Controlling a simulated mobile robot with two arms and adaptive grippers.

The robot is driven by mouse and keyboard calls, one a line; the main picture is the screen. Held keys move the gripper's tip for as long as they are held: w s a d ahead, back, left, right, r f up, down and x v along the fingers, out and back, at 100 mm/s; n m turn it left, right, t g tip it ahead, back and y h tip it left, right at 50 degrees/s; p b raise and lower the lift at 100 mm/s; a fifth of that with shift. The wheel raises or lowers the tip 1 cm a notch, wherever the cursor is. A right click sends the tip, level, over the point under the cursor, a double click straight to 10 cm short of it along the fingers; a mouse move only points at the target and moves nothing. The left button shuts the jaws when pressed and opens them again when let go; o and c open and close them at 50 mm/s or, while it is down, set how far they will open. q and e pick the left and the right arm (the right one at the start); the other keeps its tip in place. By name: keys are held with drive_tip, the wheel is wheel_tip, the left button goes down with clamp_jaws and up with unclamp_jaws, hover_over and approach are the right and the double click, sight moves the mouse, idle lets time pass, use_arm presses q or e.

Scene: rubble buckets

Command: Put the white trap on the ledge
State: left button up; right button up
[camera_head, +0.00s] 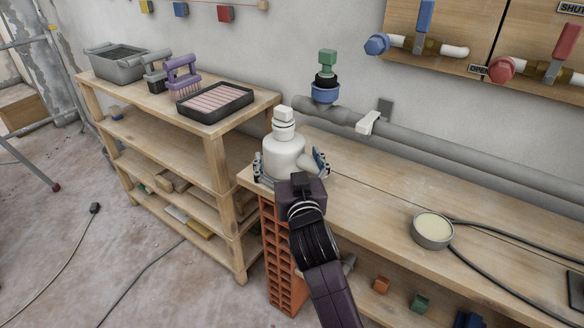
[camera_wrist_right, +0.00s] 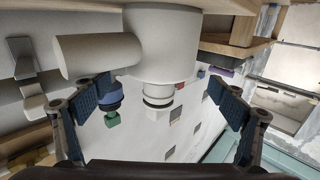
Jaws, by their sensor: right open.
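My right gripper (camera_head: 290,166) is open, with one finger on each side of the trap's body. In the right wrist view the trap (camera_wrist_right: 160,45) appears upside down beyond the spread fingers of the right gripper (camera_wrist_right: 160,92), with a visible gap on both sides. My left gripper is not in view.
A grey pipe (camera_head: 440,143) with a blue-collared fitting (camera_head: 325,92) runs along the wall behind. A round tin (camera_head: 433,231) and black cables lie on the ledge at right. A lower shelf unit at left holds a black tray (camera_head: 215,115), a purple brush (camera_head: 183,77) and a grey tub (camera_head: 117,66).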

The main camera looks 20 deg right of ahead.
drive_tip(key=s, duration=0.4)
drive_tip(key=s+a, duration=0.1)
drive_tip(key=s, duration=0.1)
drive_tip(key=shift+s, duration=0.25)
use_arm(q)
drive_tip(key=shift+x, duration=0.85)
use_arm(e)
drive_tip(key=shift+d, duration=0.1)
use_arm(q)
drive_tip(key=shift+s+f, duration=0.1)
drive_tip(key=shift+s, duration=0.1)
